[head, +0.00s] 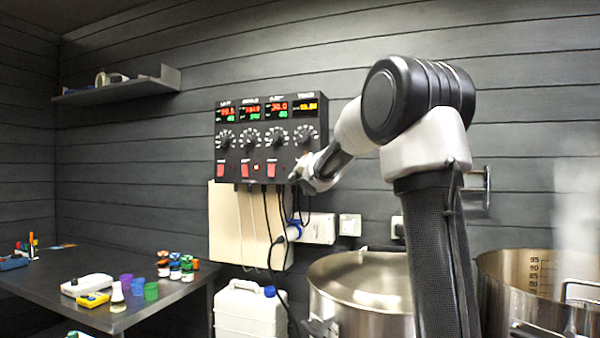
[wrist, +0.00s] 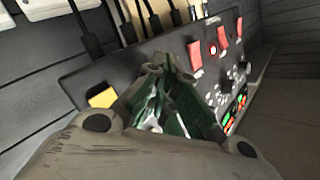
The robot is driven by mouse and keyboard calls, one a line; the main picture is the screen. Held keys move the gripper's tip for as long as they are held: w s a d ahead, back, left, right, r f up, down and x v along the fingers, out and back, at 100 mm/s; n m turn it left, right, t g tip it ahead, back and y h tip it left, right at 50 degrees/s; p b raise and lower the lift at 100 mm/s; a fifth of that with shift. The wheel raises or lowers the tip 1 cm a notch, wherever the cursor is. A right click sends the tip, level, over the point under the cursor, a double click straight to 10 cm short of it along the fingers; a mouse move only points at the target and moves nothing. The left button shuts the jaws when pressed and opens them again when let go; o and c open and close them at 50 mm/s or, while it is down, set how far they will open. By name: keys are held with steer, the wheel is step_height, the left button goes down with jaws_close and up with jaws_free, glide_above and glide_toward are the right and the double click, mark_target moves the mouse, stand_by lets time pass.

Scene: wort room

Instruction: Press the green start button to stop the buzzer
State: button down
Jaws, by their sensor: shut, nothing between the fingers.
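The black control box (head: 222,148) hangs on the wall, with displays, dials and red switches; it also shows tilted in the wrist view (wrist: 85,75). My gripper (head: 294,177) is shut and empty at the box's lower right corner. In the wrist view its fingertips (wrist: 168,62) lie over the box's face, between a yellow square button (wrist: 103,97) and a red switch (wrist: 195,54). I cannot make out the green start button; my fingers cover that part of the panel. Green shows along my fingers in the wrist view. Whether the fingertips touch the panel I cannot tell.
A lidded steel pot (head: 360,278) and an open kettle (head: 520,290) stand below right. A table (head: 50,290) with small items is at left. A shelf (head: 120,88) hangs upper left.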

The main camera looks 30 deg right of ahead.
steer(key=shift+s+a, duration=0.5)
steer(key=s+a, duration=0.3)
steer(key=shift+s+a, duration=0.25)
steer(key=shift+s, duration=0.1)
stand_by(0.9)
